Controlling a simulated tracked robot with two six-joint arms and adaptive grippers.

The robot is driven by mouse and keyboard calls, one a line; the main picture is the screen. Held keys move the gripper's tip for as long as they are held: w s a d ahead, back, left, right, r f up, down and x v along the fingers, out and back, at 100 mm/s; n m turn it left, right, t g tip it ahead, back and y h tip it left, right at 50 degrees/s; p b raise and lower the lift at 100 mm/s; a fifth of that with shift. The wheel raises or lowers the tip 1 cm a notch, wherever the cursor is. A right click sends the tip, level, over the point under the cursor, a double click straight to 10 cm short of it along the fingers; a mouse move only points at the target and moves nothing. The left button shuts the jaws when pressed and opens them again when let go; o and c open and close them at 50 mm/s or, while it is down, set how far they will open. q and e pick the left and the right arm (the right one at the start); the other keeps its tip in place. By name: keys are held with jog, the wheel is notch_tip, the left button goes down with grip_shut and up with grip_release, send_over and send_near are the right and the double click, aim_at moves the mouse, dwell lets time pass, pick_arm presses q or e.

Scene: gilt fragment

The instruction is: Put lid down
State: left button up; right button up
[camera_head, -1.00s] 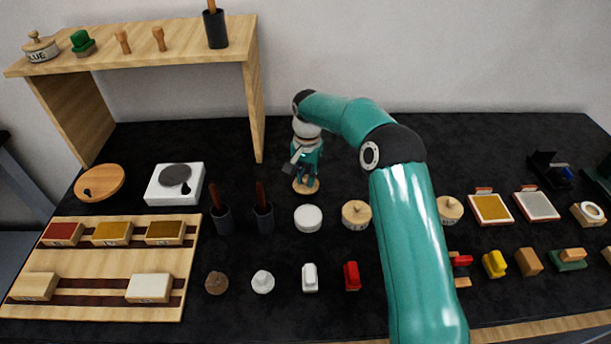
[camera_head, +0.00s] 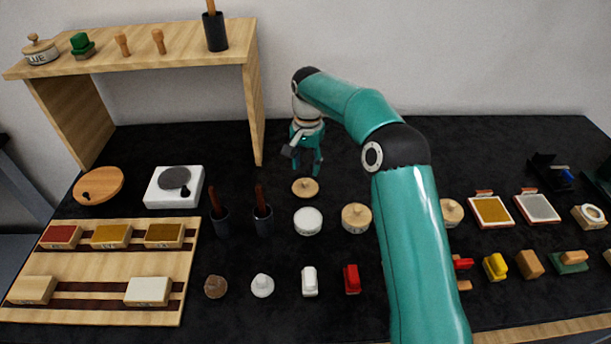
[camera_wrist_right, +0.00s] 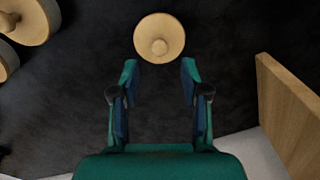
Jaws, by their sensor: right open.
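The wooden lid (camera_head: 305,188), round with a small knob on top, lies on the black table behind a white round pot. It also shows in the right wrist view (camera_wrist_right: 159,38), knob toward the camera, just beyond the fingertips. My right gripper (camera_head: 307,172) is open and empty, raised behind and above the lid. In the right wrist view its two fingers (camera_wrist_right: 160,75) stand apart with a clear gap between them and the lid. My left gripper is in neither view.
The white pot (camera_head: 308,221) stands in front of the lid, with a wooden-lidded pot (camera_head: 356,217) to its right. A wooden shelf's side panel (camera_head: 254,112) stands left of my gripper. Dark cups with handles (camera_head: 263,219) stand front left. Bare table lies right of the gripper.

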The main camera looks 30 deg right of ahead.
aim_at(307, 180)
notch_tip(307, 180, up, 6)
jog(key=shift+p, duration=0.3)
dwell(0.4)
